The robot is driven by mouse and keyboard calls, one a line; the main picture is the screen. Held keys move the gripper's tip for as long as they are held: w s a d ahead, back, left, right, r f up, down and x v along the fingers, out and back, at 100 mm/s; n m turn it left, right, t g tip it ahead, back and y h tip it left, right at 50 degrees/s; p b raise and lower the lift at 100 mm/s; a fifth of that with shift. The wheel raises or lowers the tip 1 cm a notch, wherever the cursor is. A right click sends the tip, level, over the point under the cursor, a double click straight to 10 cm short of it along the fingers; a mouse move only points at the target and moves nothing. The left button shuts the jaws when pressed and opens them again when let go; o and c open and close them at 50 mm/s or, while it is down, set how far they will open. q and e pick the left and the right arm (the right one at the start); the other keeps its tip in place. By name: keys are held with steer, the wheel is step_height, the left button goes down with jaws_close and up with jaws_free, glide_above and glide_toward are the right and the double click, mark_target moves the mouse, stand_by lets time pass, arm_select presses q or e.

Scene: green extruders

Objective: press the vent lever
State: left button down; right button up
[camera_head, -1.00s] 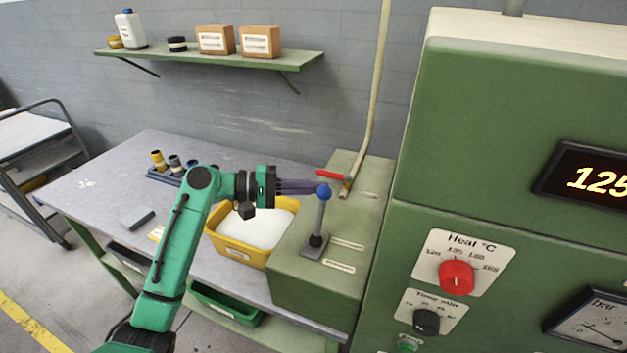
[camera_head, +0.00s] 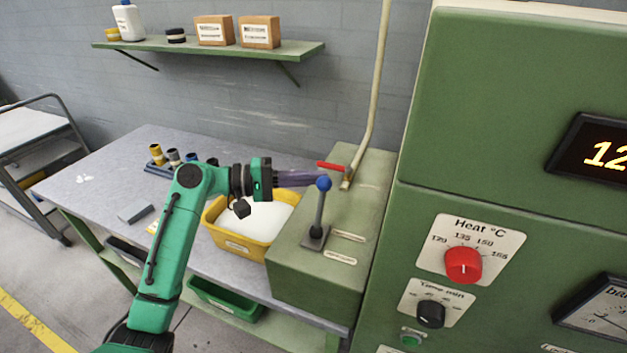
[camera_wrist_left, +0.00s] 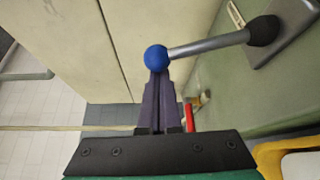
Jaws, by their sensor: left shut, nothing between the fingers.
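A lever with a blue ball knob (camera_head: 323,183) stands upright on a grey base plate (camera_head: 315,238) on top of the green machine block. My left gripper (camera_head: 318,179) is shut and empty, with its purple-grey fingers pointing right at the knob. In the left wrist view the blue knob (camera_wrist_left: 156,57) sits right at the shut fingertips (camera_wrist_left: 157,76). They look touching or nearly so. The lever's rod runs to the right from the knob there. The labels beside the lever are too small to read. My right gripper is out of view.
A red valve handle (camera_head: 332,166) on a pale pipe (camera_head: 372,110) is just behind the fingertips. A yellow bin (camera_head: 240,246) of white material is below the gripper. The tall green machine (camera_head: 500,130) with dials stands to the right.

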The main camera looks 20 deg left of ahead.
arm_select(q)
steer(key=s+m+h+b, duration=0.5)
steer(key=s+m+b, duration=0.4)
steer(key=b, duration=1.1)
steer(key=shift+a+r+m, duration=0.3)
steer(key=shift+r+m, duration=0.05)
steer(key=shift+m, duration=0.05)
